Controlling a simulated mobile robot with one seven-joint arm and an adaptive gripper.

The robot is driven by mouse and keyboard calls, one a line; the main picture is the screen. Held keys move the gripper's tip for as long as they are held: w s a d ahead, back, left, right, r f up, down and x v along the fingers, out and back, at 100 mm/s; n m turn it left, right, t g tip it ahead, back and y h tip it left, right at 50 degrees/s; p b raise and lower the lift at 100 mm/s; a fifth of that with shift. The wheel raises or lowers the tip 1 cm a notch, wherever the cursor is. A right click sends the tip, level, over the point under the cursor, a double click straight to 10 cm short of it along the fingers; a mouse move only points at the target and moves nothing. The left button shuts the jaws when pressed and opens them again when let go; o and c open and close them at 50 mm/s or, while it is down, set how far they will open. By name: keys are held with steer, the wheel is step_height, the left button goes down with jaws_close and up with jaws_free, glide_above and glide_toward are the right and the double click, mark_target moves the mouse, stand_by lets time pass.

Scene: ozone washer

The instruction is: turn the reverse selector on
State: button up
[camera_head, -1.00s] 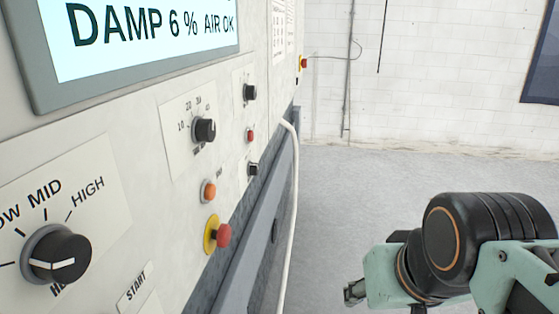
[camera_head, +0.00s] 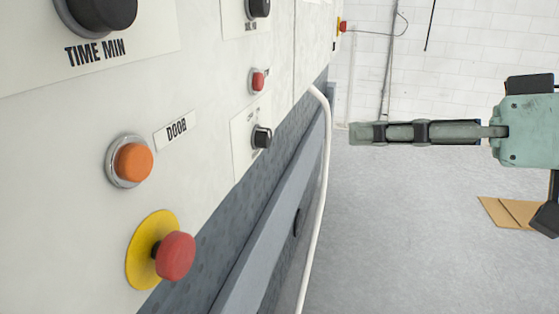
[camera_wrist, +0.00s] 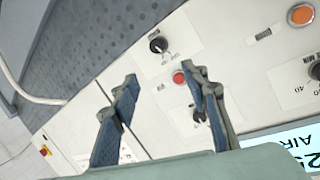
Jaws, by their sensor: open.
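Two small black selector knobs sit on the pale machine panel. The lower one (camera_head: 261,137) is on a white plate below the red button, and it also shows in the wrist view (camera_wrist: 158,45). The upper one (camera_head: 258,8) is at the top edge of the head view and lies partly behind a finger in the wrist view (camera_wrist: 199,115). Their labels are too small to read, so I cannot tell which is the reverse selector. My gripper (camera_head: 362,133) is open and empty, right of the panel and apart from it. In the wrist view its fingers (camera_wrist: 160,84) spread before the panel.
A red button (camera_head: 257,80) sits between the knobs. An orange DOOR button (camera_head: 133,161) and a red mushroom button on yellow (camera_head: 174,255) are nearer. A white cable (camera_head: 325,170) runs down by the grey rail. Cardboard (camera_head: 507,212) lies on the otherwise open floor.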

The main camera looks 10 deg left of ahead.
mark_target(269, 138)
steer(key=w+a+f+n+g+y+b, duration=0.3)
steer(key=w+a+f+g+y+b, duration=0.15)
steer(key=w+f, duration=0.2)
steer(key=a, duration=0.6)
steer(key=w+a+r, duration=0.1)
steer(key=a, duration=0.3)
